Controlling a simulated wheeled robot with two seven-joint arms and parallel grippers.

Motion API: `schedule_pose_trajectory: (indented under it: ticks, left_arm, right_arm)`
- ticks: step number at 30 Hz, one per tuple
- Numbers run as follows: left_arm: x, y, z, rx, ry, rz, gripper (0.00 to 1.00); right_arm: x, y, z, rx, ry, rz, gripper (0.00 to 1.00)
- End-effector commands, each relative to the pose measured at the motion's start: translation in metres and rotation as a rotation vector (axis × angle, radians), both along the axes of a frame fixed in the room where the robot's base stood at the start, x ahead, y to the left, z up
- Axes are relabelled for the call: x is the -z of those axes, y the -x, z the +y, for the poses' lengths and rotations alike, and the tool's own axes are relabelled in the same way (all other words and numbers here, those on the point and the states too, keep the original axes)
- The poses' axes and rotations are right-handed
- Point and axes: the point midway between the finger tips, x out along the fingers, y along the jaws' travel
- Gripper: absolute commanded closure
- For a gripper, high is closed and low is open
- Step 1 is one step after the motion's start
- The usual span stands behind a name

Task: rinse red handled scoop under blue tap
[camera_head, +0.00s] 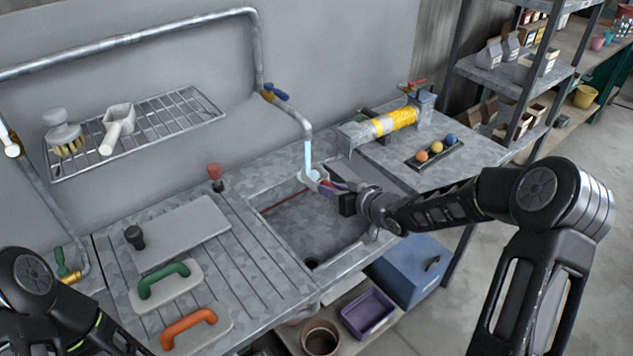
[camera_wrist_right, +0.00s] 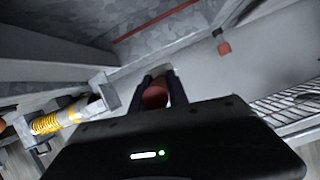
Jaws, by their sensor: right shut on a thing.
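My right gripper (camera_head: 335,190) is over the stone sink (camera_head: 300,226), shut on the scoop. The scoop's pale head (camera_head: 313,178) sits under the pipe spout, and a light blue stream of water (camera_head: 308,156) comes down onto it. In the right wrist view, the scoop's red handle (camera_wrist_right: 155,95) is between my right fingers; in the head view the fingers hide most of it. The blue tap (camera_head: 276,91) is on the wall pipe above the sink. My left arm (camera_head: 50,300) comes in at lower left, its gripper out of view.
A wire rack (camera_head: 165,120) with a brush (camera_head: 64,135) and a white-handled tool (camera_head: 117,125) hangs at left. Green (camera_head: 164,278) and orange (camera_head: 188,326) handled tools lie on the drainboard. A roller device (camera_head: 393,122) stands right of the sink.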

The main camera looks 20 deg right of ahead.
Motion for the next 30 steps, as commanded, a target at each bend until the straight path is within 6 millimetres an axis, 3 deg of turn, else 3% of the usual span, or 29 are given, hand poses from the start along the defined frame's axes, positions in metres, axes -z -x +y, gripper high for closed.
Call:
schedule_pose_trajectory:
  ticks: [30]
  left_arm:
    - [0.01, 0.0, 0.0, 0.0, 0.0, 0.0, 0.58]
  right_arm:
    - [-0.001, -0.005, 0.011, 0.0, 0.001, -0.001, 1.0]
